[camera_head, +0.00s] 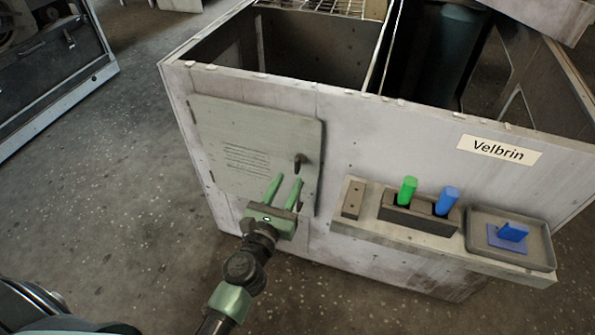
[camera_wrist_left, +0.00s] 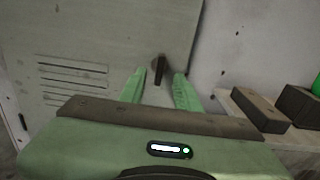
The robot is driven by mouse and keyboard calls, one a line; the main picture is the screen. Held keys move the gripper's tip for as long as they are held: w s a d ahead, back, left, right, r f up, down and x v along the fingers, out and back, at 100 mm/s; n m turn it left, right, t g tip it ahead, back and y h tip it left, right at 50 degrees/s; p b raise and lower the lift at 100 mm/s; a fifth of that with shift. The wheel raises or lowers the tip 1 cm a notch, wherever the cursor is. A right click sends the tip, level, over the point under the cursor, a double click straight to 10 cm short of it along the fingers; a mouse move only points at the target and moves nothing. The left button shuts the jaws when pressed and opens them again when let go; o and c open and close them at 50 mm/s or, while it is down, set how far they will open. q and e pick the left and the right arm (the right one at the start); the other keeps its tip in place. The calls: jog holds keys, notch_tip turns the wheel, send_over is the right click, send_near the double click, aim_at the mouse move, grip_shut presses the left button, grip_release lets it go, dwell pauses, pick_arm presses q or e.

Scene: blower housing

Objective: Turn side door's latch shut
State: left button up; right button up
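The side door (camera_head: 252,147) is a grey-green panel with louvre slots, lying flush or nearly so against the pale housing wall. Its latch (camera_head: 301,163) is a small dark handle near the door's right edge. In the left wrist view the latch (camera_wrist_left: 160,69) stands about upright, between and beyond my fingertips. My left gripper (camera_head: 285,184) has green fingers, spread open and empty, pointing at the door just below and left of the latch. It also shows in the left wrist view (camera_wrist_left: 155,75). I cannot tell if the fingers flank the latch in depth. My right gripper is not in view.
A shelf (camera_head: 345,228) juts from the wall right of the door. It carries a dark block (camera_head: 353,199), a holder (camera_head: 418,215) with green (camera_head: 407,189) and blue (camera_head: 447,200) pieces, and a tray (camera_head: 480,239) with a blue part (camera_head: 512,232).

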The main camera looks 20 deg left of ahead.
aim_at(296, 167)
pick_arm(q)
jog(key=w, duration=0.4)
jog(key=shift+w+d, duration=0.1)
jog(key=shift+w, duration=0.8)
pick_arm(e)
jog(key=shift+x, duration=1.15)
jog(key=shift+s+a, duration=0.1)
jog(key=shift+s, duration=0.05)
pick_arm(q)
grip_shut()
